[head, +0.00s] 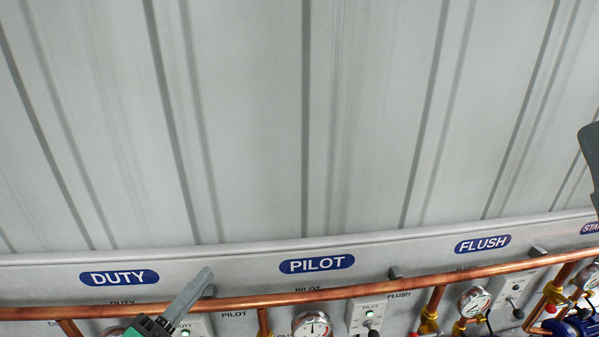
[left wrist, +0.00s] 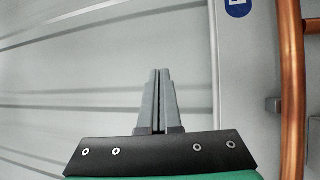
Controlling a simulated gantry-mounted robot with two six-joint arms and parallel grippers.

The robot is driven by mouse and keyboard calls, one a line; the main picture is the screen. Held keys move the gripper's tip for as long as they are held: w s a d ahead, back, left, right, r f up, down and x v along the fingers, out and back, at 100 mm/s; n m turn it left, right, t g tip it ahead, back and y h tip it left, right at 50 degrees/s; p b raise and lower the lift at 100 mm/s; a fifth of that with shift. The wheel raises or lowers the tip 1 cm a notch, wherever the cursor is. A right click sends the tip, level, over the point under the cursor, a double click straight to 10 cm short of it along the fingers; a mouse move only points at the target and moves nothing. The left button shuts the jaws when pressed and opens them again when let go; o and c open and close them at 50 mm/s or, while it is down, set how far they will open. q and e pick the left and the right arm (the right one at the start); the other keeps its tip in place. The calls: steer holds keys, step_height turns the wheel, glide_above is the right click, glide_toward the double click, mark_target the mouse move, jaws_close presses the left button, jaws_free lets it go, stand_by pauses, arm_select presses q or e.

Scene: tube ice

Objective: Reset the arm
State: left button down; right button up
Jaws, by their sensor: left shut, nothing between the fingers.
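My left gripper (head: 196,291) rises from the bottom edge of the head view, in front of the panel near the DUTY sign (head: 119,278). In the left wrist view the two grey fingers of this gripper (left wrist: 156,72) lie together, shut and empty, with the grey corrugated wall behind them. A dark grey piece at the right edge of the head view may be part of my right arm. No fingers show there.
A copper pipe (head: 250,302) runs along the bottom of the head view, with gauges (head: 312,325), switch boxes and valves below it. Signs PILOT (head: 317,264) and FLUSH (head: 482,244) sit above it. The corrugated wall (head: 260,120) above is bare.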

arm_select(q)
steer(key=s+d+r+m+t+h+p, duration=0.1)
steer(key=s+d+r+m, duration=0.15)
steer(key=r, duration=0.55)
steer(key=s+d+r+m+t+h, duration=0.1)
steer(key=d+r+m, duration=0.3)
steer(key=r, duration=0.4)
steer(key=s+d+r+m+t, duration=0.1)
steer(key=s+r+m+t, duration=0.35)
steer(key=r, duration=0.75)
steer(key=s+a+r+m+t+y, duration=0.2)
steer(key=s+a+r+y, duration=0.1)
steer(key=s+a+y, duration=0.2)
steer(key=s+y, duration=0.2)
steer(key=shift+a+r+m+y+p, duration=0.2)
steer(key=shift+r+m+y+p, duration=0.1)
steer(key=shift+r, duration=0.1)
